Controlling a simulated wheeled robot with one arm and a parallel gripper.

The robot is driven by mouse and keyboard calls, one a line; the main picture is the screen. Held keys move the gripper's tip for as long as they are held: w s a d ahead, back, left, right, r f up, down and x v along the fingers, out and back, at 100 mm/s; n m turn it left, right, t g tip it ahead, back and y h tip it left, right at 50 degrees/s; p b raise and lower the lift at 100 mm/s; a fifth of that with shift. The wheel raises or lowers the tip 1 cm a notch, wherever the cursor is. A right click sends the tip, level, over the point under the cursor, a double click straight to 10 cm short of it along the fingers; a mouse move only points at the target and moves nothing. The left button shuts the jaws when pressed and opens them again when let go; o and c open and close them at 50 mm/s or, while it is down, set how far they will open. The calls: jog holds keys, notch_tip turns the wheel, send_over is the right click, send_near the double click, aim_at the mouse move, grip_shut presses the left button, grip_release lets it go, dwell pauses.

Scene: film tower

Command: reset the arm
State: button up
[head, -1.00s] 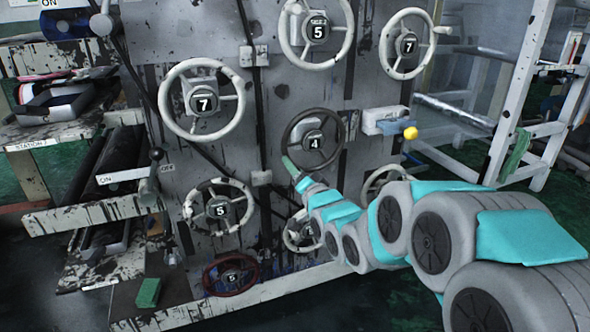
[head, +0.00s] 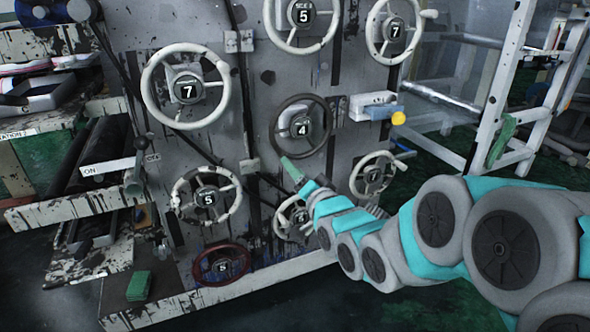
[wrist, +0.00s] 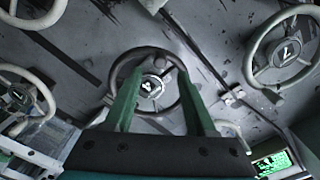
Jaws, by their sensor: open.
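My gripper (head: 290,166) shows at the end of my grey and teal arm in the head view, in front of the panel just below the dark wheel marked 4 (head: 283,128). In the wrist view its two green fingers (wrist: 160,100) stand apart with nothing between them. Behind them is the dark handwheel (wrist: 183,113), its hub in the gap between the fingers. I cannot tell whether the fingers touch its rim.
White handwheels (head: 146,85) and a dark red wheel (head: 203,270) stick out from the grey panel (head: 252,215). A yellow knob (head: 398,118) juts out at right. A white frame (head: 508,80) stands right of the panel. Shelves with rollers (head: 95,165) are at left.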

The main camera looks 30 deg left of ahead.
jog(key=s+d+f+g+h, duration=0.2)
jog(key=d+f+h, duration=0.2)
jog(key=d, duration=0.6)
jog(key=s+d+f+g+h, duration=0.1)
jog(key=s+d+f+h, duration=0.15)
jog(key=d, duration=0.65)
jog(key=s+d+f+g+h, duration=0.15)
jog(key=d+f+h, duration=0.25)
jog(key=d, duration=0.6)
jog(key=s+d+f+g+h, duration=0.1)
jog(key=s+d+g, duration=0.3)
jog(key=s, duration=1)
jog(key=s+d+f+g+h, duration=0.1)
jog(key=s+d+g, duration=0.4)
jog(key=s+d, duration=0.5)
jog(key=s+h, duration=0.1)
jog(key=s, duration=0.3)
jog(key=shift+d, duration=0.3)
jog(key=shift+s+r, duration=0.1)
jog(key=shift+s, duration=0.3)
jog(key=shift+c, duration=0.4)
jog(key=shift+a, duration=0.1)
